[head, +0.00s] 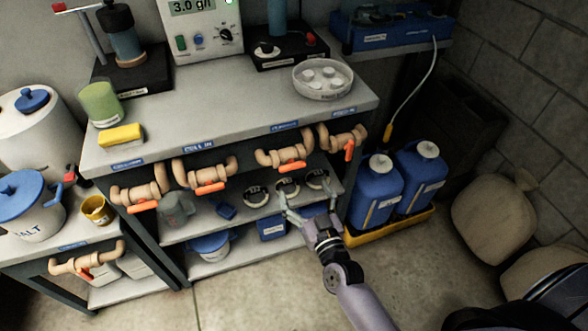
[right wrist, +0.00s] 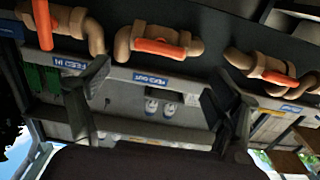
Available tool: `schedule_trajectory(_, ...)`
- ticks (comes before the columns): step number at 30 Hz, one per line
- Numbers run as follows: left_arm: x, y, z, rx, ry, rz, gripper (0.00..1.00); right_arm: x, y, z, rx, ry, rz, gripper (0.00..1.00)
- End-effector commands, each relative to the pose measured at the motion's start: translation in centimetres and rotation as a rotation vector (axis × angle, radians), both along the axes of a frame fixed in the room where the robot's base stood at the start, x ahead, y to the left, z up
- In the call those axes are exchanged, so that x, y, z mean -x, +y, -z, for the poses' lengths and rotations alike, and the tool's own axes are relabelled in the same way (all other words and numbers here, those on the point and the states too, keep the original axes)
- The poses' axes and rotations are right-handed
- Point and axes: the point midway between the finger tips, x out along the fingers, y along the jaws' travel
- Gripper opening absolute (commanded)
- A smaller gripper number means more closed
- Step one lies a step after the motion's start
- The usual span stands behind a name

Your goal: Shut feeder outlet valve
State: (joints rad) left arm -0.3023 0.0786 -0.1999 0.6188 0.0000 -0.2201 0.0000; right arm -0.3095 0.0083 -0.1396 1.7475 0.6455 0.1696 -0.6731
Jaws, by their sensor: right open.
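The valve (head: 285,155) third from the left on the bench front is a tan pipe with an orange handle (head: 293,167) lying along it. In the right wrist view this valve (right wrist: 160,45) is at top centre, by a blue label that seems to read FEED OUT (right wrist: 150,80). My right gripper (head: 305,210) is open and empty, below and apart from that handle; its spread fingers show in the right wrist view (right wrist: 155,100). My left gripper is out of view.
Similar valves flank it: the rightmost (head: 343,140) has its handle crosswise, and the CELL IN valve (head: 205,175) has its along the pipe. Blue jugs (head: 375,195) stand in a yellow tray (head: 390,228) at right. Floor (head: 260,290) in front is clear.

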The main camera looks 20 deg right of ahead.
Motion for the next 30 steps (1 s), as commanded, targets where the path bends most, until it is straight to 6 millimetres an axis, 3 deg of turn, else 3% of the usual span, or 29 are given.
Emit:
schedule_trajectory(6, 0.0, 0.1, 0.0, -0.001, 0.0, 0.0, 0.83, -4.7, 0.1, -0.1, 0.0, -0.002, 0.0, 0.83)
schedule_trajectory(12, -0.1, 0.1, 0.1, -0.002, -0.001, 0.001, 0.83, -7.2, 0.3, 0.1, 0.0, 0.001, 0.0, 0.83)
schedule_trajectory(24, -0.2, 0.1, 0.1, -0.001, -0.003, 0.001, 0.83, -7.9, 0.3, 0.1, 0.0, 0.002, -0.001, 0.83)
schedule_trajectory(30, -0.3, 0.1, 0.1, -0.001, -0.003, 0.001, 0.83, -7.9, 0.3, 0.1, 0.0, 0.001, -0.001, 0.71)
